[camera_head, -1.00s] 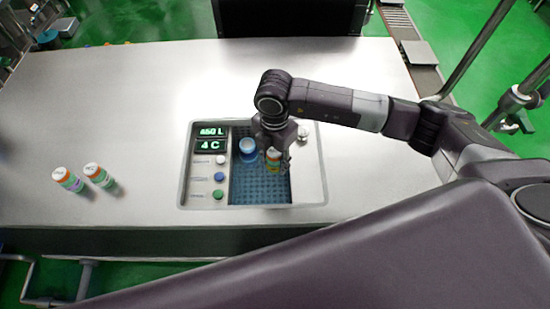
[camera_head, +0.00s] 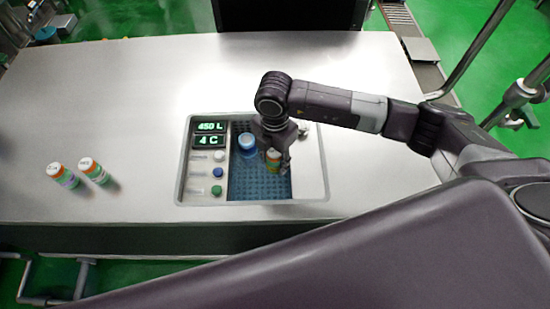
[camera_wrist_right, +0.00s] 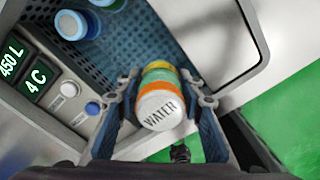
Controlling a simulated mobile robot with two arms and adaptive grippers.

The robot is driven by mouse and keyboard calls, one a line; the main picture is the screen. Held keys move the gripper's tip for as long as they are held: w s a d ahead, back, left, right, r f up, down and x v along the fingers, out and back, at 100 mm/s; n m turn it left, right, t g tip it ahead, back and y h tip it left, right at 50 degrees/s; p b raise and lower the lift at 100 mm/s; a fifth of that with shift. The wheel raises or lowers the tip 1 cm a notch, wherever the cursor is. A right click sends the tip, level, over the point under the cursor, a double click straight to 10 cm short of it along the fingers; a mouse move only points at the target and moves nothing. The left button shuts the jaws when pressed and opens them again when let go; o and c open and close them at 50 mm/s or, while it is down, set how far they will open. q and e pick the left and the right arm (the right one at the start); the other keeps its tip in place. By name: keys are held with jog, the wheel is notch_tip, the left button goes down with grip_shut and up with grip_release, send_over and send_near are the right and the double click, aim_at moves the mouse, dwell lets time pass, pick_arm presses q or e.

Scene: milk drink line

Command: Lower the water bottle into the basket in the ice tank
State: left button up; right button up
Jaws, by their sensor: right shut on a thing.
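The water bottle (camera_wrist_right: 160,106) has a white cap marked WATER and orange, yellow and green bands. My right gripper (camera_head: 277,160) is shut on the bottle (camera_head: 272,156), with a finger on each side of it in the wrist view. The bottle is over the blue perforated basket (camera_head: 262,190) in the ice tank (camera_head: 310,178); how far its base is above the basket floor cannot be told. A blue-capped container (camera_head: 248,143) stands in the basket at its upper left, also seen in the wrist view (camera_wrist_right: 74,25). My left gripper is not in view.
The tank's panel has two green displays (camera_head: 210,134) and several buttons. Two orange-and-green bottles with white caps (camera_head: 62,176) (camera_head: 93,170) stand on the metal table (camera_head: 120,100) at left. The table between them and the tank is clear.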

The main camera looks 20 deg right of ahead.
jog(key=shift+f+b, duration=6.35)
jog(key=shift+f, duration=2.5)
jog(key=shift+s, duration=0.1)
